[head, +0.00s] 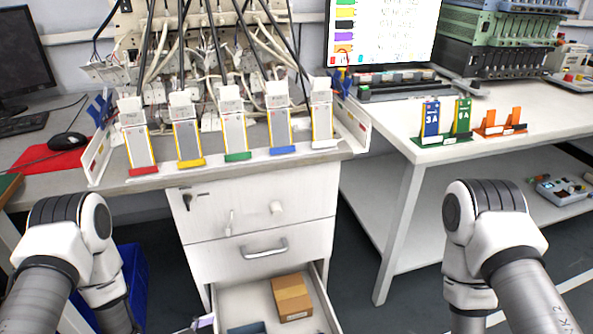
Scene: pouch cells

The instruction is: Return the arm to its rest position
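My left arm (68,235) comes in from the lower left and my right arm (490,235) from the lower right. Both are bent, with the forward links pointing down in front of the desks. Several pouch cells stand in a row at the desk's front edge, with red (141,150), yellow (187,142), green (235,135), blue (280,130) and white (321,120) bottom ends. Neither arm touches them.
Below the cells, a white drawer cabinet (225,222) has its bottom drawer (255,300) pulled out, holding a brown box (292,297). A blue bin (135,285) stands behind my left arm. The right table (400,140) carries a green stand (443,140) and an orange stand (500,124).

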